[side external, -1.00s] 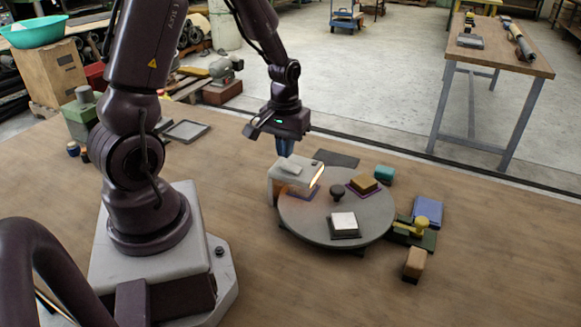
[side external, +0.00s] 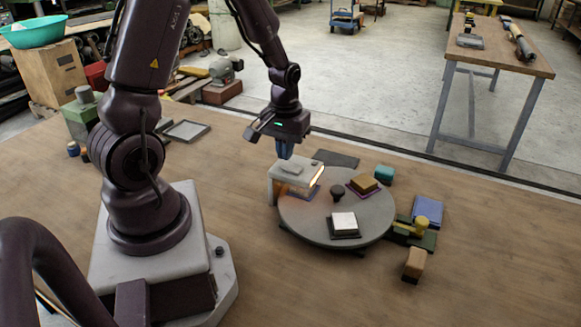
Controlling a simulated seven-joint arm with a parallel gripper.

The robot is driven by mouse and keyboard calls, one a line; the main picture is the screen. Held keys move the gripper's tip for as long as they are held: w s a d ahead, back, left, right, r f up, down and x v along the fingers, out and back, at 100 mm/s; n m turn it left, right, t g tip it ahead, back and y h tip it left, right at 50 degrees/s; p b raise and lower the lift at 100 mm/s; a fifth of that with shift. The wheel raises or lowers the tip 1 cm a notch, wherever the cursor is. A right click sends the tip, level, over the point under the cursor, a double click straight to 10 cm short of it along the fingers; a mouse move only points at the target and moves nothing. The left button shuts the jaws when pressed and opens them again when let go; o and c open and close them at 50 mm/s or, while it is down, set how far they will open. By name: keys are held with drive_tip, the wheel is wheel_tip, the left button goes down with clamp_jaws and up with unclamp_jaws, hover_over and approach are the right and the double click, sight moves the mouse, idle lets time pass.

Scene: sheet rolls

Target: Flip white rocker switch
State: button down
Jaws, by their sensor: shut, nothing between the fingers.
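A light grey box-shaped housing (side external: 312,170) stands at the far left edge of the round grey turntable (side external: 308,221), with a warm glow along its front. A small pale raised plate (side external: 291,169) on its top looks like the white rocker switch. It is too small to tell which way it is tipped. My gripper (side external: 284,155) points down with its blue fingers shut and empty, at the back of the housing's top, just behind the plate. I cannot tell whether the fingertips touch the housing.
The turntable carries a white square block on a dark base (side external: 344,222), a dark knob (side external: 337,193) and a brown-yellow block (side external: 363,184). A teal cylinder (side external: 384,173), a blue block (side external: 428,209), a yellow-handled piece (side external: 421,223) and a tan block (side external: 414,263) lie to the right.

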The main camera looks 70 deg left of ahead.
drive_tip(key=shift+f, duration=1)
drive_tip(key=shift+r, duration=3.55)
drive_tip(key=s+d+r+m+t, duration=0.2)
drive_tip(key=s+d+r+m, duration=0.2)
drive_tip(key=d+r, duration=0.4)
drive_tip(key=s+d+r+m+t, duration=0.3)
drive_tip(key=s+d+r+m, duration=0.1)
drive_tip(key=d+r, duration=0.4)
drive_tip(key=shift+d+r+m+t, duration=0.2)
drive_tip(key=shift+r+m+t, duration=0.1)
drive_tip(key=shift+m, duration=0.2)
